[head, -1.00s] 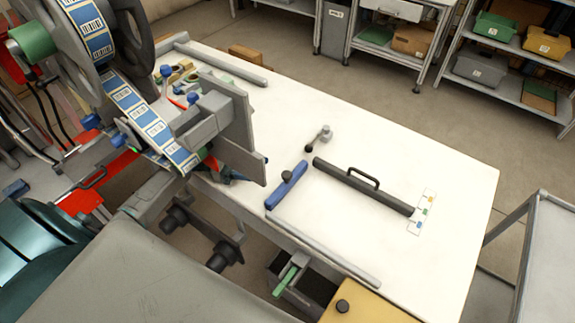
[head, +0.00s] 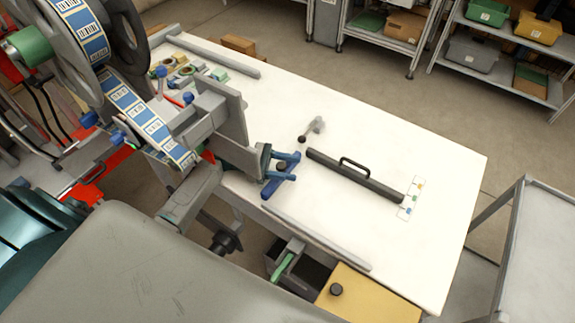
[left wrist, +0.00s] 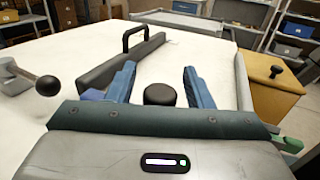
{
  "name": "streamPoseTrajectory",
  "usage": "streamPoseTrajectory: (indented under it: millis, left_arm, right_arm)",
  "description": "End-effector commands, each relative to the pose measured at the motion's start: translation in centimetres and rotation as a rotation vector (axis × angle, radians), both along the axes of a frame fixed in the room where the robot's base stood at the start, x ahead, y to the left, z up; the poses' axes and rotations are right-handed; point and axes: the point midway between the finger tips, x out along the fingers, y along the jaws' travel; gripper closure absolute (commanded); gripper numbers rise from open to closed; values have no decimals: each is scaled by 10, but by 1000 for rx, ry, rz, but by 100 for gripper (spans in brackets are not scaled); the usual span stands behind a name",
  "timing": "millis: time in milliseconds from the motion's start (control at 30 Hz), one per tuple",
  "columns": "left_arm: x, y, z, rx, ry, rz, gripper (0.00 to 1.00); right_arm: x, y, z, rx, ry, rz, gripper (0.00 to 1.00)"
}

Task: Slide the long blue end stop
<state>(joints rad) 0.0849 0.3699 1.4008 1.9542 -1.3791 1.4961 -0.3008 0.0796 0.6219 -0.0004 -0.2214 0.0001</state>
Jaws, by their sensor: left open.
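The long blue end stop (head: 271,189) lies at an angle on the white table near its front edge, partly covered by my gripper. Its black knob (left wrist: 160,94) shows in the left wrist view between my blue fingers. My left gripper (head: 289,167) is open, with one finger on each side of the knob and a visible gap to both in the wrist view. The stop's bar is mostly hidden in the wrist view. My right gripper is not in view.
A dark bar with a handle (head: 355,175) lies right of the stop. A lever with a dark knob (head: 313,130) stands behind it. A grey rail (head: 318,237) runs along the front edge. A label strip (head: 411,198) lies farther right. The right part of the table is clear.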

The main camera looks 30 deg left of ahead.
Motion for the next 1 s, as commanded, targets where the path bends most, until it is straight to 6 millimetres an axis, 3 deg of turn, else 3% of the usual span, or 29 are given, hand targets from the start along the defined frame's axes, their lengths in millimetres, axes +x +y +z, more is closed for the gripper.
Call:
streamPoseTrajectory:
  millis: [67, 300, 467, 567, 1000]
  left_arm:
    - [0, 0, 0, 0, 0, 0, 53]
    - [0, 0, 0, 0, 0, 0, 100]
    - [0, -1, 1, -1, 0, 0, 100]
    - [-2, -13, 2, -4, -1, 0, 100]
    - [-18, -127, 3, -5, 1, 1, 100]
  right_arm:
    - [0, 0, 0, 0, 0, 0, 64]
    - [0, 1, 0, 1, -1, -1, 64]
    - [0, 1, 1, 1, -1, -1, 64]
    - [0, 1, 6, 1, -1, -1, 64]
    - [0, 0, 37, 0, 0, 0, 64]
